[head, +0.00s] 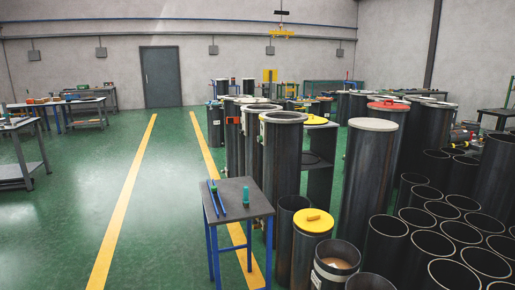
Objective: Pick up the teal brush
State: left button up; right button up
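A small teal object (246,195), perhaps the teal brush, stands on the right part of a small dark-topped table (235,212). It is too small to make out bristles. Two long thin blue tools (215,200) lie beside it on the left part of the top, and their shapes are also hard to tell. Neither of my grippers is in view.
The small table has blue legs. Tall dark cylinders (282,155) stand close behind and right of it, with a yellow-lidded cylinder (313,222) and many open tubes. The green floor (160,190) to the left is clear between yellow lines. Workbenches (18,150) stand far left.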

aim_at(246, 198)
jog(key=z, duration=0.45)
jog(key=i+j+z, duration=0.15)
jog(key=j+z, duration=0.25)
jog(key=i+j+z, duration=0.1)
jog(key=j+z, duration=1.1)
jog(key=j, duration=0.1)
